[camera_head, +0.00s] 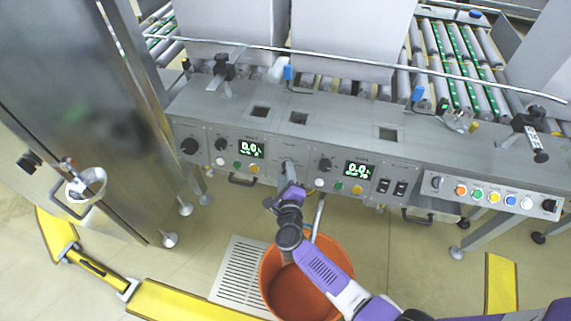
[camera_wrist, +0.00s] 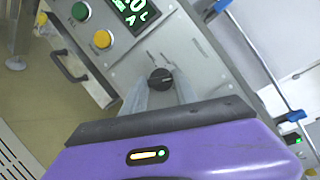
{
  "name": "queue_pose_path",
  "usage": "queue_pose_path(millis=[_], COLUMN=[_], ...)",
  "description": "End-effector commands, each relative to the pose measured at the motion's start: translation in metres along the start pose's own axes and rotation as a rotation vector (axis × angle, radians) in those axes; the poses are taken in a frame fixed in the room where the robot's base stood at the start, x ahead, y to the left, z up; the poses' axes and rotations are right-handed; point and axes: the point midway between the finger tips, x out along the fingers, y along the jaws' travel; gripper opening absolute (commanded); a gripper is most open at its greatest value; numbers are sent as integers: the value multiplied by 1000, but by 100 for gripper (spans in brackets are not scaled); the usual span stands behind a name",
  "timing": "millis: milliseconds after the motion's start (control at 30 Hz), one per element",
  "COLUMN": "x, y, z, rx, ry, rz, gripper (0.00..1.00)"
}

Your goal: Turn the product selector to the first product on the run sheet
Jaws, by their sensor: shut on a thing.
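The product selector (camera_wrist: 160,77), a black round knob with a pale pointer line, sits on the grey control panel in the wrist view. Small labels are printed around it, too small to read. My gripper (camera_wrist: 160,92) is shut on the knob, one grey finger at each side. In the head view my gripper (camera_head: 288,172) reaches the panel between the two green displays and hides the knob. I cannot make out a run sheet in either view.
Displays (camera_head: 251,149) and (camera_head: 358,170) flank my gripper, with coloured buttons below them. A row of coloured buttons (camera_head: 494,197) is at right. An orange bin (camera_head: 270,268) stands under my arm. A drawer-like handle (camera_head: 242,181) juts out at left. Yellow floor rails (camera_head: 170,302) lie in front.

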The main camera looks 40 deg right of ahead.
Motion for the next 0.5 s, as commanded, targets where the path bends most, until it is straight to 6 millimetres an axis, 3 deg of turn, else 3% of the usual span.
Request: queue_pose_path(millis=[33,500], x=[-2,-1], y=[-7,-5], z=[4,3], rx=[-41,-350], ry=[1,-1], rz=[18,131], gripper=[0,0])
